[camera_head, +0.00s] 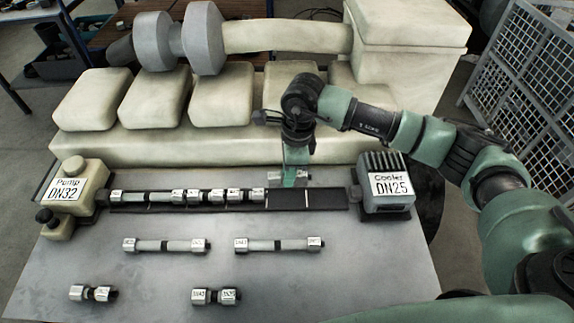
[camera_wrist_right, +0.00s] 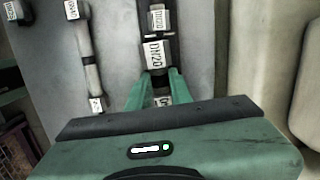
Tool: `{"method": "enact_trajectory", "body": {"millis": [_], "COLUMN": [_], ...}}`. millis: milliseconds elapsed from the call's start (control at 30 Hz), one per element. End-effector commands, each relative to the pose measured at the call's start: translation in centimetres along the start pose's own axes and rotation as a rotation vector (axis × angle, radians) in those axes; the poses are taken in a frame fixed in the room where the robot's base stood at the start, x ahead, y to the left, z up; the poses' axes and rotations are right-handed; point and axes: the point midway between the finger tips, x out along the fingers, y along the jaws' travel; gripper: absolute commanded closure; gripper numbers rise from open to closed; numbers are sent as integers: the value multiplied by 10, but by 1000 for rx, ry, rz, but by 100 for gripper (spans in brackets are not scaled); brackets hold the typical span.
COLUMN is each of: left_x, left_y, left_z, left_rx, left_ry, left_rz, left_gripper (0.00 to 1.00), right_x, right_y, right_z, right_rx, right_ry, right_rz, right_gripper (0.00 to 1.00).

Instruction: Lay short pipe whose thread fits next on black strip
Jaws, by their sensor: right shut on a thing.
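My right gripper (camera_head: 288,177) is shut on a short pipe (camera_head: 274,175) with silvery nut ends and a dark middle. In the right wrist view the fingers (camera_wrist_right: 160,97) close around this pipe, and its far nut (camera_wrist_right: 155,55) reads DN20. The pipe appears just above the black strip (camera_head: 320,199), near the end of the laid row; contact cannot be told. Laid pipes (camera_head: 190,196) fill the strip from the pump side to past its middle; the right part is bare. Two short pipes, one front left (camera_head: 93,293) and one front middle (camera_head: 215,296), lie on the table. My left gripper is not in view.
The pump block (camera_head: 72,190), labelled DN32, stands at the strip's left end, the cooler (camera_head: 389,185), labelled DN25, at its right end. Two longer pipes (camera_head: 165,245) (camera_head: 278,244) lie in front of the strip. The large cream engine (camera_head: 210,140) stands behind. The table's front right is clear.

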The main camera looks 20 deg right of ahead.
Motion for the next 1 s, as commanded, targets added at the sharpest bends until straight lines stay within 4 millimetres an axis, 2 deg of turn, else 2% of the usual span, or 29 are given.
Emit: {"method": "enact_trajectory", "body": {"millis": [100,367,900,1000], "left_x": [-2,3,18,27], "left_y": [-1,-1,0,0], "left_z": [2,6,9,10], "left_rx": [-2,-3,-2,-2], "left_ry": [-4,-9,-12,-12], "left_rz": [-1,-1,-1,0], "left_gripper": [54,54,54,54], "right_x": [2,11,47,56], "right_y": [-4,-4,-4,-4], "right_z": [1,0,-4,-5], "right_rx": [60,66,64,64], "right_ry": [-2,-1,-1,-1], "right_rz": [-7,-7,-7,-8], "right_gripper": [100,100,100,100]}}
